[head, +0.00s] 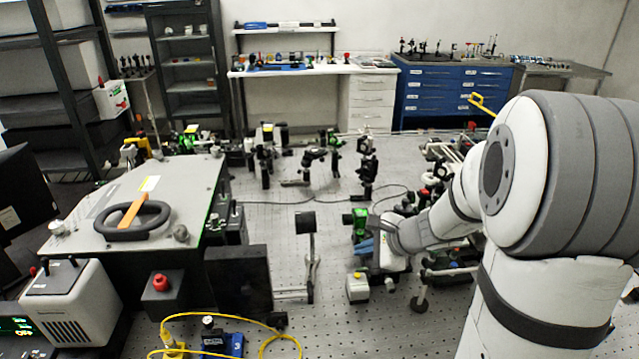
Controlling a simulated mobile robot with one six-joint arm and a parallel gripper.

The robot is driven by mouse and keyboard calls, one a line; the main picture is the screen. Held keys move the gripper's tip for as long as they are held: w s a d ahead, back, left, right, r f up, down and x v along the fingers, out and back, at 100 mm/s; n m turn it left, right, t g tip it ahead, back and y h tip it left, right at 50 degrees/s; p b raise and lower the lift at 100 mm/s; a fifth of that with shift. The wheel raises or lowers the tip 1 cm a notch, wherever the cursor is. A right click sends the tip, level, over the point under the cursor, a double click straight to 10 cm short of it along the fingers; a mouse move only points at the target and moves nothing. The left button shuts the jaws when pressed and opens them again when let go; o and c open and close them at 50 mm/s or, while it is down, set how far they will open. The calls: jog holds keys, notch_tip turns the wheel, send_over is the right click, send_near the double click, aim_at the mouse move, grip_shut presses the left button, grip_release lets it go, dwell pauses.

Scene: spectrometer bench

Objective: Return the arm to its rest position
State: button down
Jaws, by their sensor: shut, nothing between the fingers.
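My white and grey arm fills the right side of the head view and reaches left over the optical bench (330,215). My gripper (362,247) is at the arm's far end, low over the middle of the bench. It is small in the picture, with blue parts at its tip, and is shut with nothing held. Green and black optics mounts stand close behind it, and whether it touches any of them cannot be told.
A grey instrument box (150,205) with a black ring handle stands at left. A dark upright post (306,222) and a small white box (357,287) stand near the gripper. A yellow cable (265,322) lies at the front. Blue drawers (455,92) stand at the back.

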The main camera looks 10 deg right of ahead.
jog(key=s+a+r+n+g+h, duration=0.1)
jog(key=s+a+r+n+g, duration=0.15)
jog(key=s+n, duration=0.3)
jog(key=s+a+r+n+g+h, duration=0.1)
jog(key=s+a+r+n, duration=0.15)
jog(key=s+n, duration=0.3)
jog(key=s+d+r+n+h, duration=0.2)
jog(key=s+d+n+h, duration=0.1)
jog(key=s+n, duration=0.4)
jog(key=s+h, duration=0.1)
jog(key=s, duration=0.1)
jog(key=shift+s+d+n, duration=0.3)
